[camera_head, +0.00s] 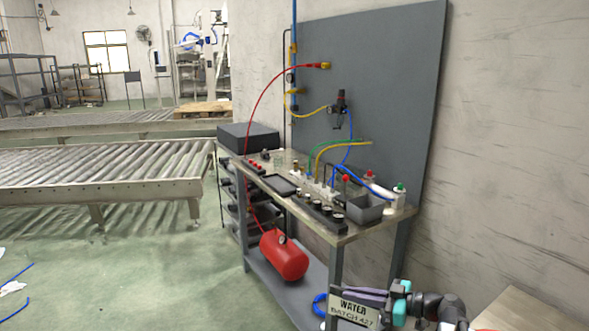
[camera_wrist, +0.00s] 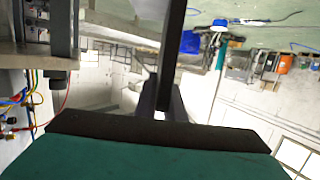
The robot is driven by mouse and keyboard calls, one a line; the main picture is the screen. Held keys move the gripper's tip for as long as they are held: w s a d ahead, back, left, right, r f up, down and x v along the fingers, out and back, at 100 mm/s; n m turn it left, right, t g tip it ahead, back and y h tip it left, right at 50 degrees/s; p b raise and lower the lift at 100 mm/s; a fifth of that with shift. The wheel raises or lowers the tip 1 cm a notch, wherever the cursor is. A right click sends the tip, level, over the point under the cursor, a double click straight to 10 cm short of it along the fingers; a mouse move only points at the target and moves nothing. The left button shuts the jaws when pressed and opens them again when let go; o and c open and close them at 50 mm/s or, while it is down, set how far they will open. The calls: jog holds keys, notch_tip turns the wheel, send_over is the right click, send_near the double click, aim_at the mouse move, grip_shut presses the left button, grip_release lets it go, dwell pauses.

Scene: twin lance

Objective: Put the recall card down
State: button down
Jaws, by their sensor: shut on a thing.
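The recall card (camera_head: 350,310), a pale plate reading "WATER BATCH 427", shows at the bottom of the head view, right of centre. My gripper (camera_head: 386,298), with teal and dark parts, is shut on the card at its right side. The card is held up, its lettered face towards the head camera, in front of the workbench's lower right part. In the wrist view a teal and black part of my gripper fills the bottom. A dark upright strip (camera_wrist: 172,60) stands above it; I cannot tell whether it is the card seen edge-on.
A workbench (camera_head: 398,217) carries gauges, hoses and a grey bin (camera_head: 362,210). A red tank (camera_head: 284,256) sits on its lower shelf. A pale surface (camera_head: 530,312) lies at the bottom right. Roller conveyors (camera_head: 100,172) stand at left, with open green floor in front.

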jog(key=shift+s+a+f+m+t, duration=0.3)
jog(key=shift+a+t, duration=0.1)
jog(key=shift+a, duration=0.2)
jog(key=shift+w+d+m+t+h, duration=0.5)
jog(key=shift+w+d, duration=0.05)
jog(key=shift+w, duration=0.15)
